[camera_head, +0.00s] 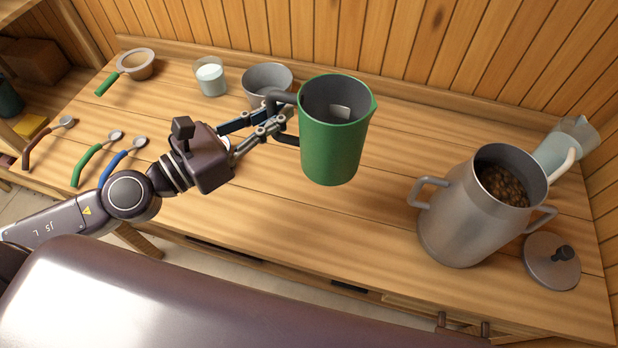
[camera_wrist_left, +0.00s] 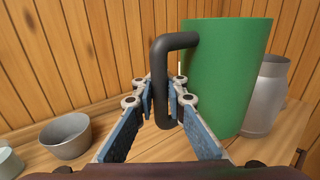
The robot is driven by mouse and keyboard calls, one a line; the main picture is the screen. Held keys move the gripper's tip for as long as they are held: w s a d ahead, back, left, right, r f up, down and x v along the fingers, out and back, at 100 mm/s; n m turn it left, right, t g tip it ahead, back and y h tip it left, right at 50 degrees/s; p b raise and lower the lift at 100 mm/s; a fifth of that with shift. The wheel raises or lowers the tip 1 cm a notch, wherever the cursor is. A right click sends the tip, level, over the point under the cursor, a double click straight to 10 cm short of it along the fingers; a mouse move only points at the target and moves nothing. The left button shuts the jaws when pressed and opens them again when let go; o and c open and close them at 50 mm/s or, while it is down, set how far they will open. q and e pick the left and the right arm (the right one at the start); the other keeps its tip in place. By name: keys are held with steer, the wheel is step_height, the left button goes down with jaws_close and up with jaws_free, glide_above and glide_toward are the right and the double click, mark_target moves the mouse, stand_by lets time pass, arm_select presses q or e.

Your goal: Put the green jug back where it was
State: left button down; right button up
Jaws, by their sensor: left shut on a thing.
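The green jug (camera_head: 334,148) is upright near the middle of the wooden table (camera_head: 240,205), with its dark handle toward the left. It also fills the upper right of the left wrist view (camera_wrist_left: 232,75). My left gripper (camera_head: 284,120) is shut on the jug's dark handle (camera_wrist_left: 163,90); its fingers close around the handle's upright part in the left wrist view. I cannot tell for certain whether the jug's base touches the table. My right gripper is not in view.
A grey bowl (camera_head: 262,87) stands just behind the gripper, close to the jug. A glass (camera_head: 210,79), a strainer (camera_head: 137,65) and several spoons lie left. A large metal pot (camera_head: 462,225) with beans, its lid (camera_head: 550,264) and a clear pitcher (camera_head: 557,152) are right. Table between jug and pot is clear.

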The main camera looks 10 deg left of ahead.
arm_select(q)
steer(key=f+b, duration=0.2)
steer(key=f, duration=0.4)
steer(key=f+b, duration=0.2)
steer(key=f, duration=0.4)
steer(key=f+b, duration=0.3)
steer(key=f, duration=0.4)
steer(key=shift+s+d, duration=0.15)
steer(key=shift+s, duration=0.15)
steer(key=shift+f, duration=0.15)
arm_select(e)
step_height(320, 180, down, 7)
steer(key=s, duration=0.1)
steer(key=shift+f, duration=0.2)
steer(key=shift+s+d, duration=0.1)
arm_select(q)
steer(key=shift+f, duration=0.1)
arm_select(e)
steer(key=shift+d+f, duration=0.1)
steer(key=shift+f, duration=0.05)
arm_select(q)
steer(key=shift+f+b, duration=0.15)
steer(key=shift+b, duration=0.2)
steer(key=c, duration=2)
jaws_free()
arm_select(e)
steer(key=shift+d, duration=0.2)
arm_select(q)
steer(key=shift+o, duration=0.2)
